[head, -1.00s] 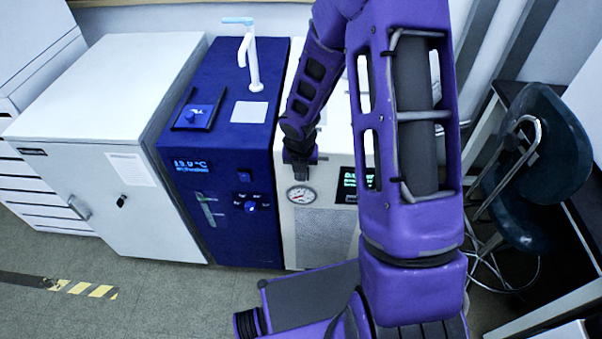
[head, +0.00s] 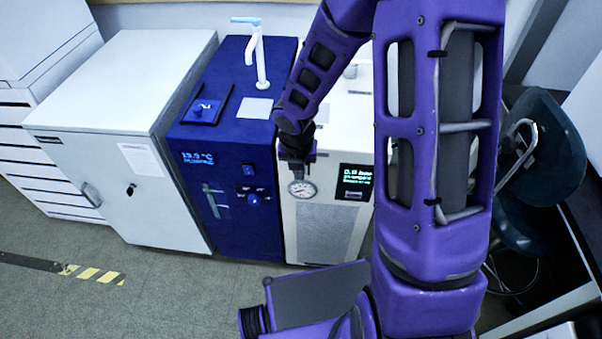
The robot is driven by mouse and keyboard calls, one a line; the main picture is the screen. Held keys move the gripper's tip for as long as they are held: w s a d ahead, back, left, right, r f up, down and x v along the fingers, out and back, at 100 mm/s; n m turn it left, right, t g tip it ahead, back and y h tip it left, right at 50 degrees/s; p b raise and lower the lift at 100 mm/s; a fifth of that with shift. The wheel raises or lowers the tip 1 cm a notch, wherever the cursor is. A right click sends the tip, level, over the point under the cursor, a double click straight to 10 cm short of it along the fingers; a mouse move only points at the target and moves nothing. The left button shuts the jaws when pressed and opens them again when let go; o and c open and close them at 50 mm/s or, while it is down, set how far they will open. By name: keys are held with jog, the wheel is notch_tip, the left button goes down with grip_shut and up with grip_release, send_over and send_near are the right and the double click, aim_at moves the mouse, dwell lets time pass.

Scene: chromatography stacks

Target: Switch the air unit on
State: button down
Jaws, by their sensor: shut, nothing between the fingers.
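The air unit (head: 329,222) appears to be the white cabinet with a round pressure gauge (head: 302,189) and a dark display (head: 355,182). The display is lit with green text; its top line seems to read in bar, but the digits are too small to be sure. My gripper (head: 297,174) is shut and empty, pointing down at the upper front of this unit, just above the gauge. I cannot tell whether it touches the unit. The gripper and forearm hide part of the front panel's upper left, and no switch is clearly visible there.
A blue unit (head: 228,210) with a tap, a lit temperature display and a knob (head: 253,199) stands directly left. A white cabinet (head: 120,185) is further left. A dark chair (head: 540,160) stands at the right.

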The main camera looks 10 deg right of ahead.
jog(key=shift+s+v, duration=0.25)
jog(key=shift+v, duration=0.85)
jog(key=shift+f, duration=0.1)
